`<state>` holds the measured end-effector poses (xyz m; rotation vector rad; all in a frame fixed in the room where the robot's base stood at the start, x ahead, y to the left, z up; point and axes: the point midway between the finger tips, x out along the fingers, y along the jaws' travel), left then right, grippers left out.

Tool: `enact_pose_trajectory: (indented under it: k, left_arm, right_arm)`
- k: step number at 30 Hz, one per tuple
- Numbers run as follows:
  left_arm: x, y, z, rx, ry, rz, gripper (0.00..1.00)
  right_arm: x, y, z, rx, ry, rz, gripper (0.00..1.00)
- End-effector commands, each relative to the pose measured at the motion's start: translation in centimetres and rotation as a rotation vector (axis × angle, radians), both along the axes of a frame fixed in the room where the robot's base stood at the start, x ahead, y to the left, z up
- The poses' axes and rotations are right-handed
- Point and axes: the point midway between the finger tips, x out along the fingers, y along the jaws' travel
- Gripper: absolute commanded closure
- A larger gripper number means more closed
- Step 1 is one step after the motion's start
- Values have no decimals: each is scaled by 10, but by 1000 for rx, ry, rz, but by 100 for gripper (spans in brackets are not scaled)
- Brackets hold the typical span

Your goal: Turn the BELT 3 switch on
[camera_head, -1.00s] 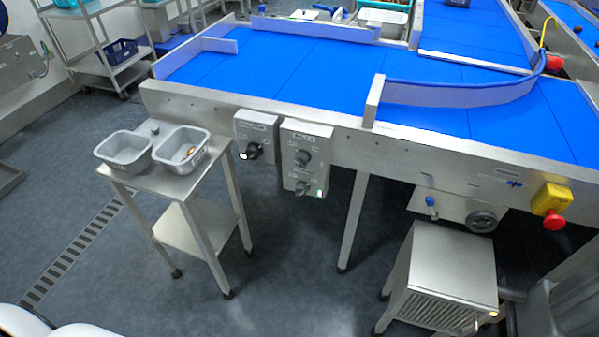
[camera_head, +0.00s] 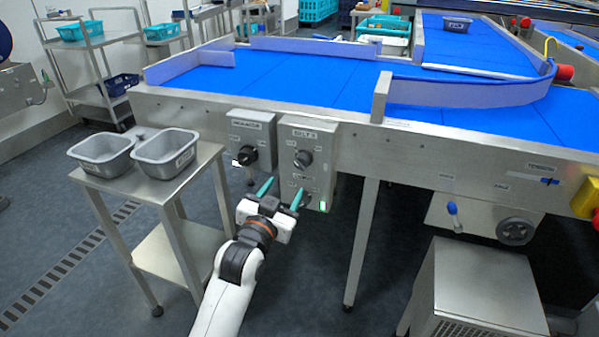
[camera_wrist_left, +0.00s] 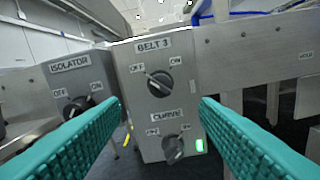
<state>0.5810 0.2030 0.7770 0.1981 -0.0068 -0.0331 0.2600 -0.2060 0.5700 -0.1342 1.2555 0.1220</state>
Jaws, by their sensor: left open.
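The BELT 3 switch (camera_head: 302,159) is a dark round knob on the upper part of a grey control box (camera_head: 324,147) on the conveyor's front side. In the left wrist view the BELT 3 switch (camera_wrist_left: 160,83) sits between OFF on the left and ON on the right. Its pointer appears to lean up-left towards OFF. My left gripper (camera_head: 281,193), with teal fingers, is open and empty, in front of and lower than the knob. In the left wrist view the fingers flank the box, apart from the knob. My right gripper is not in view.
An ISOLATOR knob (camera_wrist_left: 77,106) is left of the box, turned towards ON. A CURVE knob (camera_wrist_left: 173,150) is below BELT 3, beside a lit green lamp (camera_wrist_left: 199,145). A steel stand (camera_head: 150,190) with two grey tubs (camera_head: 166,153) is at left.

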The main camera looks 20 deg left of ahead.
Motion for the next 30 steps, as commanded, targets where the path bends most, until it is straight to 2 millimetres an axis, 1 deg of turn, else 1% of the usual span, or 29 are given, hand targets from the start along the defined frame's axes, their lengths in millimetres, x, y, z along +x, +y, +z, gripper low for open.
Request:
enact_pose_trajectory:
  k: [5, 9, 13, 14, 15, 18, 21, 30]
  left_arm:
    - [31, -1, -1, 0, -1, 0, 44]
    - [61, -2, -1, 0, 1, 0, 44]
    - [84, -3, -1, 0, 1, -1, 44]
    - [89, -3, -2, 0, 2, -1, 44]
    - [94, -4, -1, 0, 1, -1, 44]
    - [104, -4, -1, -1, 2, -1, 44]
    - [110, -4, -1, -1, 3, 0, 44]
    - [112, -4, -1, -1, 3, 0, 44]
  right_arm:
    - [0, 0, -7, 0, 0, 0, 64]
    - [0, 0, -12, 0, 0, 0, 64]
    - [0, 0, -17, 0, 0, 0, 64]
    - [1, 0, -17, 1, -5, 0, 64]
    - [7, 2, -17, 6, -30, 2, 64]
    - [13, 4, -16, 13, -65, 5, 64]
    - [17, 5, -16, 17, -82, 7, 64]
    - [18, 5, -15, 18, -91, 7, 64]
